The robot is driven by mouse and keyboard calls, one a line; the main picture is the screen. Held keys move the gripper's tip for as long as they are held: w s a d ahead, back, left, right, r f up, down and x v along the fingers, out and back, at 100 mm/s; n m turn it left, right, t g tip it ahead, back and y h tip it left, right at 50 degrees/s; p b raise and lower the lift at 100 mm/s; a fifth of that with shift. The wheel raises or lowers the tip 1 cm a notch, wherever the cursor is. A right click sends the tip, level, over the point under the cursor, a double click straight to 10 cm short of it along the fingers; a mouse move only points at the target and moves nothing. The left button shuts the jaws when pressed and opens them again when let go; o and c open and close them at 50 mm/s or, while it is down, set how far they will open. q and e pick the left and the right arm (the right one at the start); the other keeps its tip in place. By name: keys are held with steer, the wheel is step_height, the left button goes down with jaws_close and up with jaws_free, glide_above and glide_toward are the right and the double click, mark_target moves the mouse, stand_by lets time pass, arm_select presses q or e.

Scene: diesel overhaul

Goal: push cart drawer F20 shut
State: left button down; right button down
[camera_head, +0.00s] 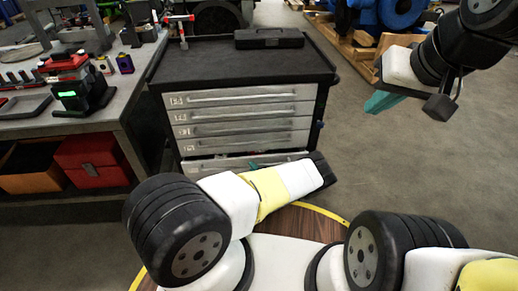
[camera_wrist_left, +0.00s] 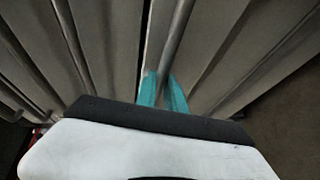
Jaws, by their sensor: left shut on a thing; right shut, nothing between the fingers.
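The grey tool cart (camera_head: 320,70) has a stack of pale drawers with long bar handles. The lowest drawer in view (camera_head: 200,166) has a dark gap above its front and looks slightly out; my left arm partly hides it. Its label is too small to read surely. My left gripper (camera_head: 256,166) is at this drawer's front. In the left wrist view its teal fingers (camera_wrist_left: 163,90) are shut around a bar handle (camera_wrist_left: 178,35), beside a dark gap. My right gripper (camera_head: 380,102) is shut and empty, raised to the right of the cart.
A black case (camera_head: 269,38) lies on the cart top. A workbench (camera_head: 125,95) with tools stands at left, with red and orange bins (camera_head: 92,165) beneath it. A blue machine on a pallet stands behind at right. The floor right of the cart is clear.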

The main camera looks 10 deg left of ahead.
arm_select(q)
steer(key=shift+w, duration=0.15)
steer(key=w, duration=0.2)
steer(key=w+a, duration=0.1)
steer(key=shift+w, duration=0.35)
steer(key=c, duration=1.4)
jaws_free()
steer(key=shift+c, duration=0.2)
steer(key=v, duration=0.7)
steer(key=shift+s+d, duration=0.2)
steer(key=shift+s, duration=0.05)
